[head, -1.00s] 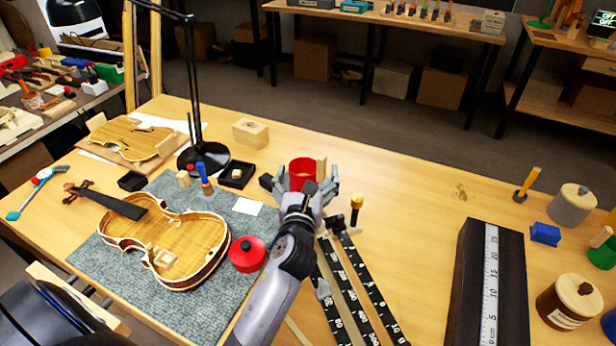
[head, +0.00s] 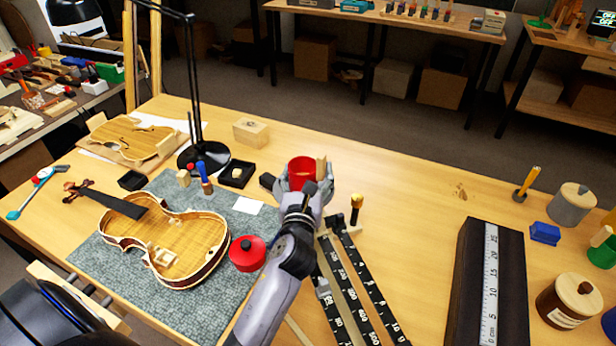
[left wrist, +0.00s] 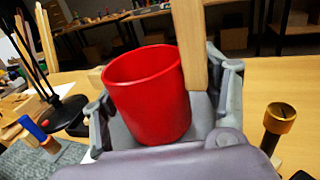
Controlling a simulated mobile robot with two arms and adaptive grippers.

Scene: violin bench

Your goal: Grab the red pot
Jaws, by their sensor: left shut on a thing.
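The red pot (head: 302,172) stands upright, open at the top, on the bench near its middle. It fills the centre of the left wrist view (left wrist: 150,97). A pale wooden piece (left wrist: 188,45), perhaps its handle, rises at its right side. My left gripper (head: 309,183) is shut on the pot, with its fingers on either side of it; they also show in the left wrist view (left wrist: 165,110). The pot's base is hidden by the gripper. A red lid (head: 247,254) with a dark knob lies on the grey mat's right edge. My right gripper is not in view.
A violin body (head: 165,240) lies on the grey mat (head: 150,297). A black lamp (head: 203,160) and small black tray (head: 237,174) stand left of the pot. Black rulers (head: 362,285) and a brass-topped tool (head: 356,206) are to its right. Bench beyond is clear.

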